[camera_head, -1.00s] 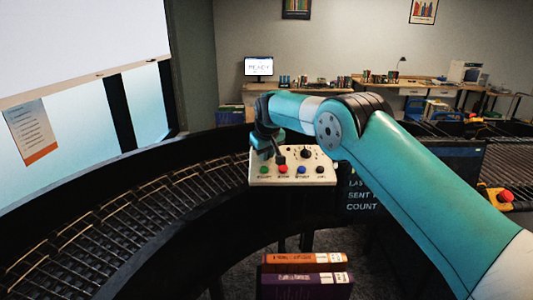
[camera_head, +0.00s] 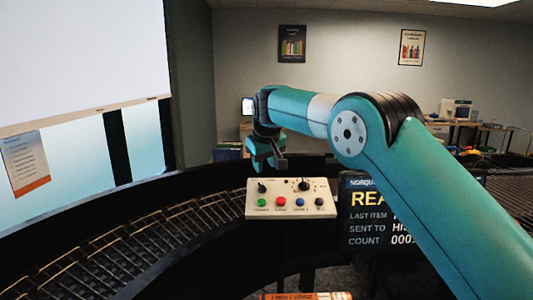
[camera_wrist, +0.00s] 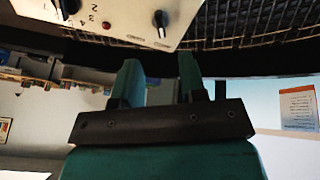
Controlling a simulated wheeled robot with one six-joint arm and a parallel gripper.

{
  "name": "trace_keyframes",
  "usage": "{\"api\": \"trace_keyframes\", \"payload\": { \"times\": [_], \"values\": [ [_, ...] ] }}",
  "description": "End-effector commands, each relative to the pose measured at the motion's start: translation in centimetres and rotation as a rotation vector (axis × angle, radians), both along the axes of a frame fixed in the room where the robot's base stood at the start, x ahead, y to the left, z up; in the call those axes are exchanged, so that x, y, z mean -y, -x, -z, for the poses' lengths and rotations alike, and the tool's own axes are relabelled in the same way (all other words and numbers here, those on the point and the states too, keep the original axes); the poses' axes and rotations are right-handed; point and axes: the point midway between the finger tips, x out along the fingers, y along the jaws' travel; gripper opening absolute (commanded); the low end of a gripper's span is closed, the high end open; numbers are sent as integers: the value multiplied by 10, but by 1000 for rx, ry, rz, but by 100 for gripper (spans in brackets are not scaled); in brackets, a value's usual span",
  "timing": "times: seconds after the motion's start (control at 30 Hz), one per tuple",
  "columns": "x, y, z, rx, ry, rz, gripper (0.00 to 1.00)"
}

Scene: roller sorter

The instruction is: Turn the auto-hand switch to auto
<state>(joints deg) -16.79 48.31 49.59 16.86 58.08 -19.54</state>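The cream control panel (camera_head: 292,212) stands ahead of me in the head view. It carries a black switch knob (camera_head: 262,187) at upper left and a larger black dial at upper right (camera_head: 304,185). A row of green, red, blue and black buttons runs below. In the wrist view the panel is upside down at the top edge, with the switch knob (camera_wrist: 160,20) at right and the numbered dial (camera_wrist: 70,7) at left. The knob's lettering is too small to read. My gripper (camera_wrist: 160,60) is open and empty, above the panel and apart from the knob.
A dark status screen (camera_head: 365,215) stands just right of the panel, partly behind my arm. An orange-edged book (camera_head: 305,296) shows at the bottom edge. Desks stand at the far wall.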

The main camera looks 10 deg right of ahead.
Motion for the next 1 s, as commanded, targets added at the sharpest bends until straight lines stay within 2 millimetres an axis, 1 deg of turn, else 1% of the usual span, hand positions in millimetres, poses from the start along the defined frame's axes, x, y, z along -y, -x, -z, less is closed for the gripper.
{"api": "trace_keyframes", "payload": {
  "times": [0.1,0.2,0.3,0.4,0.53,0.87,0.97,1.0],
  "values": [
    [-2,12,-26,6,-2,0,38],
    [-2,20,-45,2,-2,-1,38],
    [-3,26,-59,1,0,-1,38],
    [-3,30,-67,1,0,-1,38],
    [-3,32,-71,-1,0,-1,38],
    [-3,34,-70,-1,1,-4,38],
    [-1,43,-65,-10,5,-21,38],
    [-1,50,-62,-16,5,-30,38]
  ]
}}
